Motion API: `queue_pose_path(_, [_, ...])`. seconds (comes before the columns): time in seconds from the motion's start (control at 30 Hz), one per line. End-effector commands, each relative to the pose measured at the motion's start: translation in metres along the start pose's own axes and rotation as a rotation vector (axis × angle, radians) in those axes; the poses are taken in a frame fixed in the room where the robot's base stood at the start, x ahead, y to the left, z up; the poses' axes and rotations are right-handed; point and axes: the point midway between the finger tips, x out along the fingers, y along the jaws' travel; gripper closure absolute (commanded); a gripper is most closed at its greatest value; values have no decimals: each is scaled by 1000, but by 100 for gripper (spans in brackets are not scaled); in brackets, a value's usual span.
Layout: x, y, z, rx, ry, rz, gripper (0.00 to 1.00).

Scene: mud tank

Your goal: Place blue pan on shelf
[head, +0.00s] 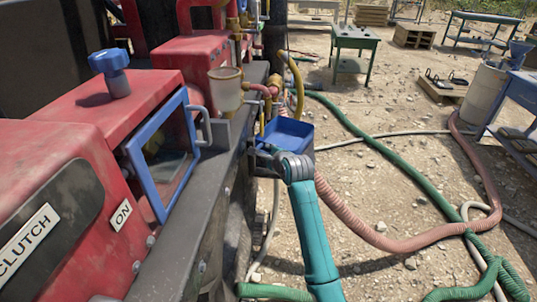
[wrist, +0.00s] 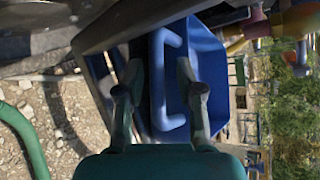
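The blue pan (head: 287,133) is an open tray at the side of the red machine, beside the dark ledge. In the wrist view the pan (wrist: 207,75) appears turned on its side, with its blue bar handle (wrist: 172,80) towards me. My gripper (wrist: 160,98) is open, with one finger on each side of the handle; gaps show between fingers and handle. In the head view my gripper (head: 264,158) is at the pan's near left, partly hidden by my teal arm. What supports the pan is hidden. I cannot tell which surface is the shelf.
The dark ledge (head: 190,215) runs along the red machine (head: 60,190). A beige cup (head: 225,88) and a blue-framed window (head: 160,155) are near it. Green hose (head: 375,145) and pink hose (head: 350,228) lie on the gravel. A green table (head: 355,38) stands behind.

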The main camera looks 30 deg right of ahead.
Motion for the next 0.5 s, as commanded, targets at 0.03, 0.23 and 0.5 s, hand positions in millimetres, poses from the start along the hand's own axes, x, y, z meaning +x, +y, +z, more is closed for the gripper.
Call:
queue_pose_path(0.03, [0,0,0,0,0,-1,62])
queue_pose_path(0.23, [-1,0,0,0,0,-1,62])
queue_pose_path(0.5, [-29,0,0,-1,-1,-2,62])
